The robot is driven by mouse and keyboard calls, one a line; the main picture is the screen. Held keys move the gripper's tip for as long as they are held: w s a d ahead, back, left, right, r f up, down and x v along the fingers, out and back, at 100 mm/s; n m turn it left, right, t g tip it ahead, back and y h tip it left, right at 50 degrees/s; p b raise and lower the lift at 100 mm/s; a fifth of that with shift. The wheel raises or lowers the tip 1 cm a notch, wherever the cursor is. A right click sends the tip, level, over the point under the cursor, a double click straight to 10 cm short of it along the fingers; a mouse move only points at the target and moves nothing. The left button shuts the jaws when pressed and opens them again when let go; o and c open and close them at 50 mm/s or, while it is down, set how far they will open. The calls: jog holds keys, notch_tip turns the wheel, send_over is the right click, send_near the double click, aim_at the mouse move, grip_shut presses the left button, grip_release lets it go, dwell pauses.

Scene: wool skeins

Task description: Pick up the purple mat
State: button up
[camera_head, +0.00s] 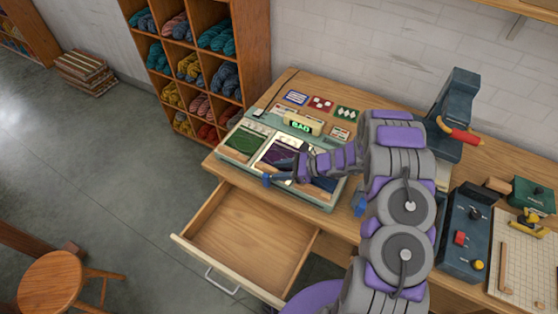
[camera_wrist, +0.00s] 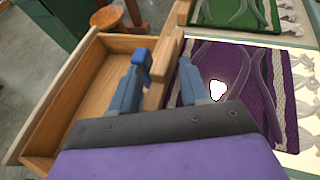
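The purple mat (camera_wrist: 240,75) has a cream patterned border and lies flat on a bright panel in the wrist view. A small bright white patch shows through it. In the head view the purple mat (camera_head: 277,153) lies on the tabletop unit, partly hidden by my arm. My gripper (camera_wrist: 163,58) is open, its two blue-grey fingers apart. The right finger is over the mat's left edge; the left finger is beyond it, towards the open drawer. I cannot tell if either touches the mat. In the head view my gripper (camera_head: 284,176) is at the unit's front edge.
A green mat (camera_head: 243,140) lies left of the purple one. A small box with a lit green display (camera_head: 300,125) stands behind. An empty drawer (camera_head: 250,235) is open below the desk's front. Machines, including a dark press (camera_head: 455,110), stand on the right.

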grip_shut()
dwell(0.3)
dwell(0.3)
jog(key=w+d+r+m+t+h+p, duration=0.1)
jog(key=w+d+r+m+t+h, duration=0.2)
jog(key=r, duration=0.8)
jog(key=w+d+r+m+t, duration=0.25)
jog(key=w+r, duration=0.35)
jog(key=r, duration=0.5)
jog(key=s+d+r+m+t+h, duration=0.1)
jog(key=s+r+m+t+h, duration=0.1)
jog(key=r, duration=0.4)
jog(key=s+d+r+m+t+h, duration=0.2)
jog(key=r+m+h, duration=0.2)
jog(key=r, duration=0.2)
jog(key=shift+s+d+r+m+b, duration=0.15)
jog(key=shift+s+r+m+b, duration=0.05)
jog(key=shift+m+b, duration=0.15)
